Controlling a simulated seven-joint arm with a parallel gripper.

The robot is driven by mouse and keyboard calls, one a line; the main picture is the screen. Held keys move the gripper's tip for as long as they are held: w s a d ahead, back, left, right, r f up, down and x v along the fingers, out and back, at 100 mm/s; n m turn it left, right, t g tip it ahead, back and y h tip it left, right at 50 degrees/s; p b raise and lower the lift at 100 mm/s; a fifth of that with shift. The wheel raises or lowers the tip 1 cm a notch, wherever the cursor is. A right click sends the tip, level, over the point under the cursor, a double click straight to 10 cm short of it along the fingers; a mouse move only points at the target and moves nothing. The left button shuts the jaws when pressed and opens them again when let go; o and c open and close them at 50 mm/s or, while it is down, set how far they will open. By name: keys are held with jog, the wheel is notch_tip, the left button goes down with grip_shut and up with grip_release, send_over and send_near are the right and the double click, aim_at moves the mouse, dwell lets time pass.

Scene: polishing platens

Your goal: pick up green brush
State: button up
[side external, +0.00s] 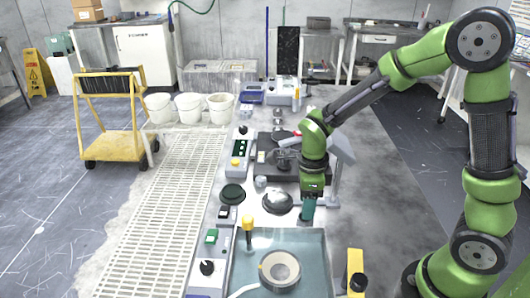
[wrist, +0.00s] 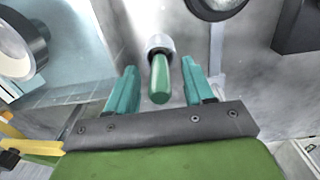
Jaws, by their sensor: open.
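The green brush (wrist: 160,80) shows in the wrist view, with a rounded green handle and a pale grey head at its far end. It lies between the teal fingers of my gripper (wrist: 160,68), with a visible gap on each side. My gripper is open and holds nothing. In the side view my gripper (side external: 308,208) points down, low over the bench beside the dark round platen. I cannot make out the brush there; my gripper seems to hide it.
A blue-grey tray (side external: 313,248) with a grey ring (side external: 281,270) stands in front. A yellow-handled tool (side external: 247,224) is at its back left, and a yellow object (side external: 355,265) at its right. A dark round platen (side external: 277,207) lies left of my gripper. Bare bench (side external: 395,205) lies to the right.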

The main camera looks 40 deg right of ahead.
grip_shut()
jog(key=shift+r, duration=0.1)
